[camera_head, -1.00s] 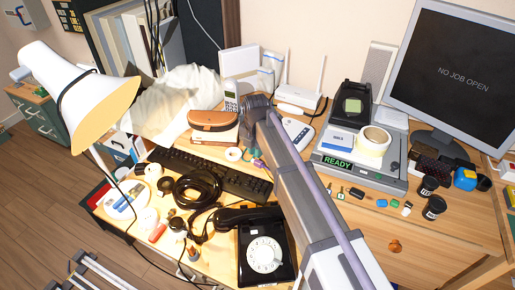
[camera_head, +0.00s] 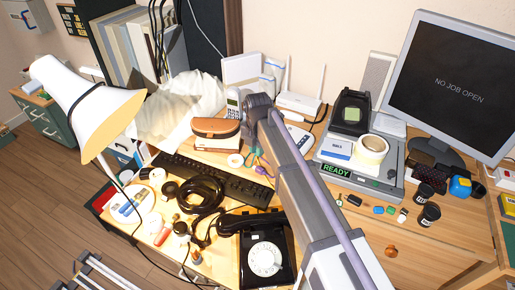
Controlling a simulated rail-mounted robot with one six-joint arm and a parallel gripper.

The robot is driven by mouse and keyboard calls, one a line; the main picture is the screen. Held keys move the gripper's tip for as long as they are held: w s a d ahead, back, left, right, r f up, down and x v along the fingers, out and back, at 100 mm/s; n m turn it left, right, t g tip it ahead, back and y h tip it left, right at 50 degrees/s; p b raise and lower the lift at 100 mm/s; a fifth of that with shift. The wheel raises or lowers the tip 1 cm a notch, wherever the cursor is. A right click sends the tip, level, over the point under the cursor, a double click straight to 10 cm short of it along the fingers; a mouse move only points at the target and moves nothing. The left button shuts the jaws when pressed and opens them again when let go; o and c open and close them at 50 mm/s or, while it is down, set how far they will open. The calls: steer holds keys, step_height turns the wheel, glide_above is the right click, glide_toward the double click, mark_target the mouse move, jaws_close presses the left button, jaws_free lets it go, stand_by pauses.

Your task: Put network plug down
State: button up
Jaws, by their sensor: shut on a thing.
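My arm reaches from the lower right up to the middle of the desk and ends in a dark grey wrist joint beside the cordless handset. My gripper's fingers are hidden behind this wrist, so I cannot see what is between them. I cannot make out the network plug. A white router (camera_head: 299,102) with upright antennas stands at the back of the desk, just right of the wrist. A flat white phone-like device (camera_head: 299,140) lies in front of it, partly covered by my arm.
A black rotary phone (camera_head: 264,255) sits at the front, left of my arm. A keyboard (camera_head: 222,181), a brown case (camera_head: 216,128) and a coiled black cable (camera_head: 203,194) lie to the left. A grey machine (camera_head: 372,180) and a monitor (camera_head: 452,85) stand to the right.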

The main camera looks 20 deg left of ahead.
mark_target(259, 161)
steer(key=r+p, duration=0.4)
steer(key=w+r+p, duration=0.1)
steer(key=r+p, duration=0.1)
steer(key=p, duration=0.1)
steer(key=shift+d+r, duration=0.1)
steer(key=shift+r, duration=0.3)
step_height(259, 161, down, 11)
steer(key=b, duration=1.1)
steer(key=shift+f, duration=0.1)
steer(key=shift+r, duration=0.3)
steer(key=shift+f, duration=0.25)
steer(key=o, duration=0.7)
steer(key=shift+r, duration=0.1)
step_height(259, 161, up, 13)
steer(key=p, duration=1.2)
steer(key=shift+p, duration=0.3)
steer(key=shift+f, duration=0.25)
